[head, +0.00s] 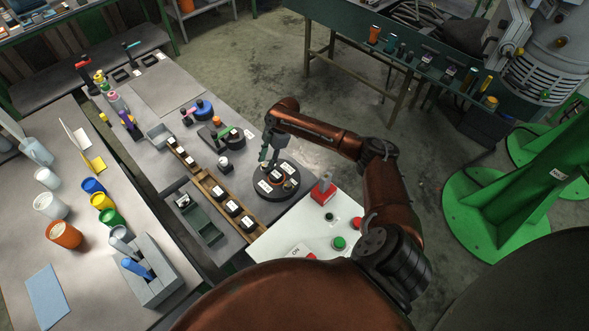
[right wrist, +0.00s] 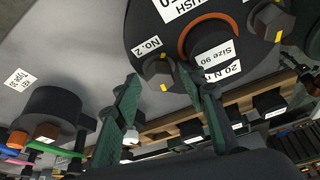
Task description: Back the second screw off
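The dark round disperser part (right wrist: 150,25), with white labels and an orange ring (right wrist: 185,42), fills the top of the right wrist view. In the head view this disc (head: 279,198) sits at the near right end of the grey bench. A hex-headed screw with a yellow mark (right wrist: 157,73) is beside the "No. 2" label. My right gripper (right wrist: 161,76) is open, with a green fingertip on each side of this screw; contact cannot be told. Another yellow-marked screw (right wrist: 270,22) is at the disc's right. The right gripper (head: 270,154) is above the disc in the head view. My left gripper is out of view.
A wooden rack with dark labelled parts (head: 211,184) and a green bin (head: 203,226) stand left of the disc. A white panel with red and green buttons (head: 285,240) is in front of it. A labelled dark part (right wrist: 52,108) stands at left in the wrist view.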

